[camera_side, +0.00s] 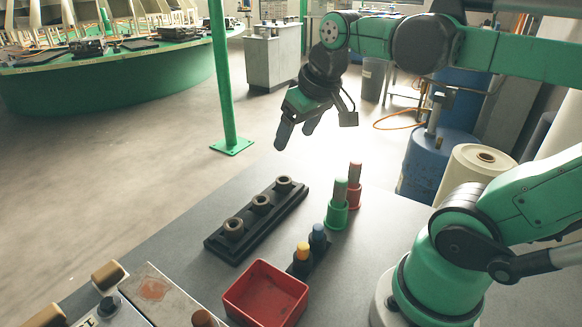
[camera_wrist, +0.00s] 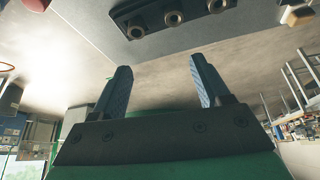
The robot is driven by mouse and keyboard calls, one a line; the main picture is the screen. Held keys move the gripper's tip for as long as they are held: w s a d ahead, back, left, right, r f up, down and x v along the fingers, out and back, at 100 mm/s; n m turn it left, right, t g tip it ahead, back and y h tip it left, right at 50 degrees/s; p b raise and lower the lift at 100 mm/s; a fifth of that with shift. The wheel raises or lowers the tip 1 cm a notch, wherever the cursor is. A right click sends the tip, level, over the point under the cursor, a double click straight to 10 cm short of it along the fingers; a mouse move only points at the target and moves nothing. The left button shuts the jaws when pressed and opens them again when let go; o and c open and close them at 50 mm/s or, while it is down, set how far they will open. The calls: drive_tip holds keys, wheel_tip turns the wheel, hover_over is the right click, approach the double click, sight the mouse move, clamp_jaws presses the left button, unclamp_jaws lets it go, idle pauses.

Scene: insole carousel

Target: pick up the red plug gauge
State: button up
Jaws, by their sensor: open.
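The red plug gauge (camera_side: 355,171) stands upright in a red cup-like holder (camera_side: 354,198) at the back right of the grey table. A similar green gauge (camera_side: 340,190) stands in a green holder (camera_side: 337,214) just in front of it. My gripper (camera_side: 296,135) is open and empty, above and left of the red gauge, beyond the table's far edge in the picture. Its two fingers (camera_wrist: 160,72) show apart in the wrist view. A red shape (camera_wrist: 37,4) is cut off at that view's top left; I cannot tell which red thing it is.
A black block with three metal rings (camera_side: 257,220) lies left of the gauges; it also shows in the wrist view (camera_wrist: 150,25). Yellow and blue knobbed pieces (camera_side: 309,249) and a red tray (camera_side: 265,293) sit nearer. A green post (camera_side: 222,80) stands behind.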

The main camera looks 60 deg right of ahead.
sight(356, 162)
drive_tip(key=s+d+m+g+y, duration=0.1)
drive_tip(key=s+d+m+g, duration=0.15)
drive_tip(key=d, duration=0.45)
drive_tip(key=s+d+m+g, duration=0.2)
drive_tip(key=s+d+m, duration=0.15)
drive_tip(key=d, duration=0.35)
drive_tip(key=shift+n, duration=0.6)
drive_tip(key=f, duration=0.5)
drive_tip(key=a+f, duration=0.1)
drive_tip(key=f, duration=0.1)
drive_tip(key=shift+w+f, duration=0.1)
drive_tip(key=shift+f, duration=3.2)
clamp_jaws()
